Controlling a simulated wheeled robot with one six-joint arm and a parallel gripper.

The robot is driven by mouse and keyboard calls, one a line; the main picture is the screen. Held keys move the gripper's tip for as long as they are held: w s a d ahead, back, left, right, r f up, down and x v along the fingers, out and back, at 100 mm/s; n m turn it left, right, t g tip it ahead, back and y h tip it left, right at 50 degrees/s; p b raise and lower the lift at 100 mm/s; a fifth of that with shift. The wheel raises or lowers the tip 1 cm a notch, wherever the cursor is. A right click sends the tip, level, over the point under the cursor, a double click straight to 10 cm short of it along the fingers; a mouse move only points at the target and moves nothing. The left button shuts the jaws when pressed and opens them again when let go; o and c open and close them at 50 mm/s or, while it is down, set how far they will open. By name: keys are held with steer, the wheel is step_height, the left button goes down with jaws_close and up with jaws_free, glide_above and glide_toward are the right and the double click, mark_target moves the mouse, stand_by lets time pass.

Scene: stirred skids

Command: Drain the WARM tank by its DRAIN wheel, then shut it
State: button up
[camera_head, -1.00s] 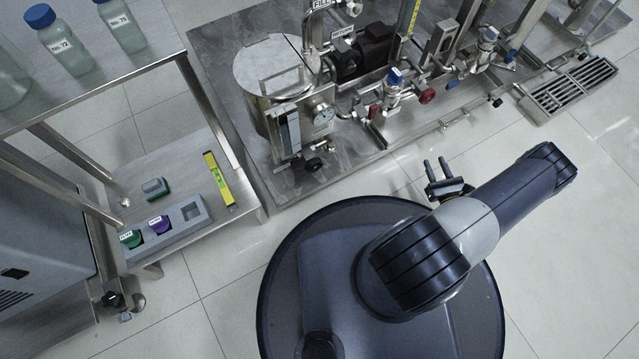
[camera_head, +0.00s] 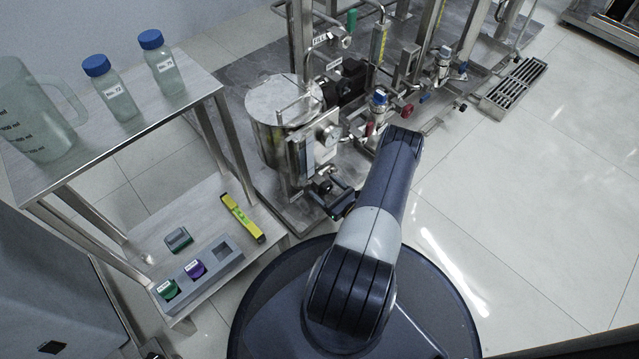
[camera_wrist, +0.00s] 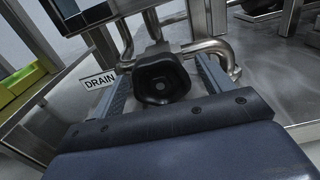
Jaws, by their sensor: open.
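The black DRAIN wheel (camera_wrist: 163,78) is in the middle of the wrist view, in front of steel pipework. A white DRAIN label (camera_wrist: 100,80) is beside it on the left. My gripper (camera_wrist: 164,66) is open, with one finger on each side of the wheel; I cannot tell whether they touch it. In the head view my gripper (camera_head: 342,200) is low at the front of a steel tank (camera_head: 266,132), partly hidden by my arm. The tank has a gauge (camera_head: 330,136) and an upright sight glass (camera_head: 301,158). I cannot read a WARM label.
Left of the tank is a steel bench with bottles (camera_head: 113,92) and a jug (camera_head: 38,118) above, and a yellow level (camera_head: 242,217) and grey block (camera_head: 212,263) below. Red-handled (camera_head: 407,110) and blue-capped valves stand to the right. The floor (camera_head: 520,200) at right is clear.

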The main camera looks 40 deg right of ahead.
steer(key=shift+w, duration=0.15)
steer(key=shift+c, duration=0.2)
steer(key=c, duration=0.9)
